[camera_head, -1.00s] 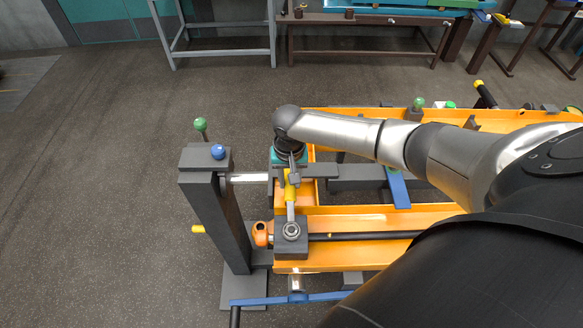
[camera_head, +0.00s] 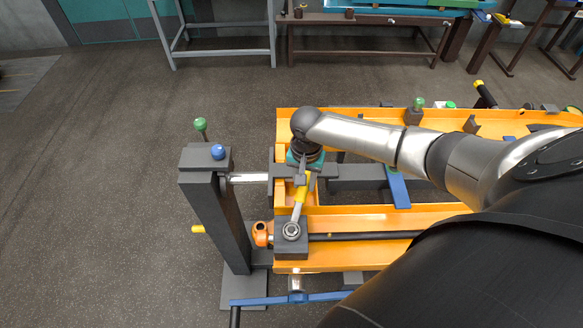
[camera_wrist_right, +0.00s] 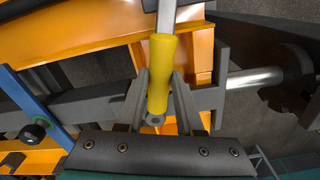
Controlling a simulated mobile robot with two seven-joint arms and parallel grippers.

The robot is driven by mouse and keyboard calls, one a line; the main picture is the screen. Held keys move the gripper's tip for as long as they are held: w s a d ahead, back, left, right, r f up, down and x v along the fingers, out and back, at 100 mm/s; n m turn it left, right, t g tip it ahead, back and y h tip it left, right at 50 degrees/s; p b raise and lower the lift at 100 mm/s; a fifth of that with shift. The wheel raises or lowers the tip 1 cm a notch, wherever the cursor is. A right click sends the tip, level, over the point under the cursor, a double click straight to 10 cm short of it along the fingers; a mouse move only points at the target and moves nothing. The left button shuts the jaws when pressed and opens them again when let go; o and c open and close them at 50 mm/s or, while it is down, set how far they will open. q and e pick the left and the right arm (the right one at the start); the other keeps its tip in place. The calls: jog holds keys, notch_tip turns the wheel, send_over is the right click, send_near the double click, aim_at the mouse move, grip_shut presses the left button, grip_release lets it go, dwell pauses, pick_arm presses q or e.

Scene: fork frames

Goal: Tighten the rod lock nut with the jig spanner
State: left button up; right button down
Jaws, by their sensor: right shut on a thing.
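The jig spanner has a yellow handle (camera_head: 299,193) and a bright metal shank. Its ring end (camera_head: 291,230) sits over the rod lock nut on a dark block (camera_head: 301,250); the nut is mostly hidden inside the ring. My right gripper (camera_head: 302,180) is shut on the yellow handle, which leans to the right of the ring. In the right wrist view the handle (camera_wrist_right: 160,70) lies between the two dark fingers, and the ring end is out of frame. A black rod (camera_head: 365,236) runs right from the block, with an orange rod end (camera_head: 261,234) at left. My left gripper is not in view.
An orange frame (camera_head: 390,216) surrounds the work. A dark post (camera_head: 215,205) with a blue knob (camera_head: 218,152) stands close at left, joined by a bright bar (camera_head: 248,179). A blue bar (camera_head: 265,301) crosses in front. The floor at far left is clear.

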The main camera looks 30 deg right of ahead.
jog(key=shift+s, duration=0.1)
dwell(0.3)
jog(key=shift+s+d+m, duration=0.8)
jog(key=shift+s+m, duration=0.3)
jog(key=shift+m, duration=0.2)
jog(key=shift+s+d+m, duration=0.25)
jog(key=shift+s+m, duration=0.35)
jog(key=shift+s+d+m, duration=0.2)
jog(key=shift+s+m, duration=0.4)
jog(key=shift+s, duration=0.05)
jog(key=shift+s+d+m, duration=0.25)
jog(key=shift+s+m, duration=0.35)
jog(key=shift+s, duration=0.1)
jog(key=shift+s+m, duration=0.65)
jog(key=shift+m, duration=0.05)
jog(key=shift+s+a+m, duration=0.1)
jog(key=shift+s+m, duration=1.6)
jog(key=shift+s, duration=0.15)
jog(key=shift+s+a+m, duration=0.25)
jog(key=shift+s+m, duration=0.5)
jog(key=shift+m, duration=0.05)
